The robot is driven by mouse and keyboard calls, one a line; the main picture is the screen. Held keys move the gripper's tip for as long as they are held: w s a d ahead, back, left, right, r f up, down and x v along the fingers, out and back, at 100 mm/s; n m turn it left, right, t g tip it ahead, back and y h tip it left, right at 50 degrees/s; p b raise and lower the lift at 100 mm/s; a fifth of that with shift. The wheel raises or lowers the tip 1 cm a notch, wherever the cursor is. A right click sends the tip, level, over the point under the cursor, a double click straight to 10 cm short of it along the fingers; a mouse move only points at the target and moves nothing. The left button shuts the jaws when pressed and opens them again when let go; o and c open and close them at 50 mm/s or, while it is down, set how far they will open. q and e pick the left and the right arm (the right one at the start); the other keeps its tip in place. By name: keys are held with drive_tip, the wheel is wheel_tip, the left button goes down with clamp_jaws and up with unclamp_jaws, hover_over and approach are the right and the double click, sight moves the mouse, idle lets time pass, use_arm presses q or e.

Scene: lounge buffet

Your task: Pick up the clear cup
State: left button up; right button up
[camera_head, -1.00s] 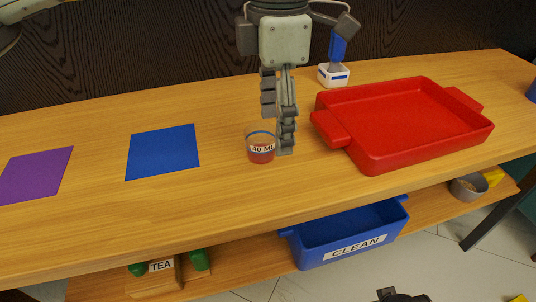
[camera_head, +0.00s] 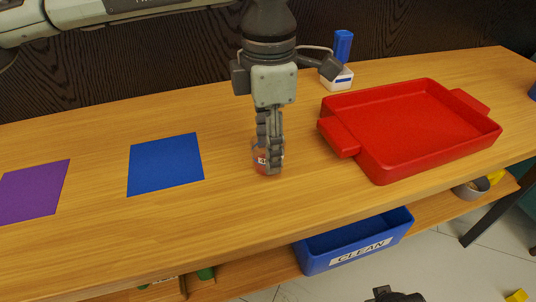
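The clear cup (camera_head: 257,163) stands on the wooden table, with red contents and a white label that reads "40 ML" in the earlier frame. My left gripper (camera_head: 269,168) points straight down at the cup. Its fingers overlap the cup and hide its middle and much of its label; parts of the cup show on both sides. The fingers are seen nearly edge-on, so I cannot tell whether they are closed on it.
A red tray (camera_head: 367,168) lies right of the cup. A blue mat (camera_head: 165,165) and a purple mat (camera_head: 33,191) lie left. A white holder (camera_head: 337,79) with a blue item stands behind. A blue "CLEAN" bin (camera_head: 320,262) sits on the lower shelf. Table in front is clear.

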use_arm(q)
drive_tip(key=c, duration=0.4)
drive_tip(key=shift+r, duration=0.1)
drive_tip(key=shift+r, duration=0.55)
wheel_tip(320, 180, up, 3)
drive_tip(key=shift+f+b, duration=0.15)
drive_tip(key=shift+b, duration=0.2)
drive_tip(key=s+a+r, duration=0.2)
drive_tip(key=s, duration=0.1)
drive_tip(key=s+a+r+b, duration=0.1)
drive_tip(key=s+a+r, duration=0.1)
drive_tip(key=s, duration=0.1)
drive_tip(key=s+a+r, duration=0.3)
drive_tip(key=shift+s, duration=0.1)
use_arm(e)
wheel_tip(320, 180, up, 5)
drive_tip(key=shift+w+d+f, duration=0.1)
drive_tip(key=shift+w, duration=0.05)
use_arm(q)
drive_tip(key=shift+a, duration=0.1)
